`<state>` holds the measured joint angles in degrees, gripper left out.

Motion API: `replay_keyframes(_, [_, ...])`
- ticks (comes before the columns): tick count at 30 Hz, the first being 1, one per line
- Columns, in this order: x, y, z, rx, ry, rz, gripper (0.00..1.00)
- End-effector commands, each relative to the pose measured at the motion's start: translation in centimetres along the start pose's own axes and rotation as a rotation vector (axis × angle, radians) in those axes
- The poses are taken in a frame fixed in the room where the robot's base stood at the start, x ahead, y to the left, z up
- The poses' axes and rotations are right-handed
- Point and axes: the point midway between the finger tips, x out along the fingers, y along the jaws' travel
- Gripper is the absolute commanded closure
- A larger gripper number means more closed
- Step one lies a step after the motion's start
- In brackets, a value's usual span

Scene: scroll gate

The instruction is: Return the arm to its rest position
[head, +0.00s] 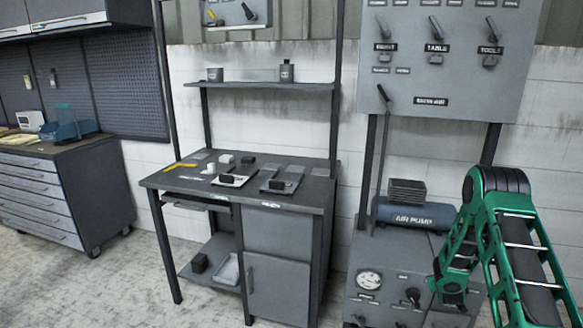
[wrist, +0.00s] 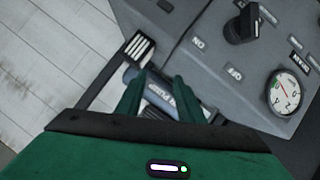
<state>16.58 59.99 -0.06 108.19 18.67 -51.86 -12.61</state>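My green arm is folded at the right of the head view, its elbow raised and its forearm hanging down in front of the air pump unit (head: 395,290). My gripper (wrist: 160,78) shows in the wrist view as two green fingers with a gap between them. It is open and nothing is held between the fingers. Behind the gap is the blue cylinder of the air pump (wrist: 188,98), which also shows in the head view (head: 408,213). In the head view the fingertips are too small to make out.
The pump unit carries a gauge (head: 368,280) and a dark knob (head: 413,296). A grey switch panel (head: 440,75) is above it. A workbench (head: 310,190) with small parts stands left of the unit. The floor (head: 100,280) at left is clear.

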Motion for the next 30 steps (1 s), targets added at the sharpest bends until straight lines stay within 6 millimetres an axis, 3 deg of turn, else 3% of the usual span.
replay_keyframes(3, [-2.2, 2.8, -2.3, 0.027, -0.068, 0.0, 0.66])
replay_keyframes(8, [-5.9, 6.0, -4.1, 0.066, -0.172, -0.004, 0.66])
replay_keyframes(14, [-11.6, 9.6, -5.7, 0.125, -0.301, -0.012, 0.66])
replay_keyframes(21, [-19.9, 12.8, -6.3, 0.207, -0.455, -0.029, 0.66])
replay_keyframes(30, [-31.7, 15.0, -5.6, 0.318, -0.643, -0.07, 0.66])
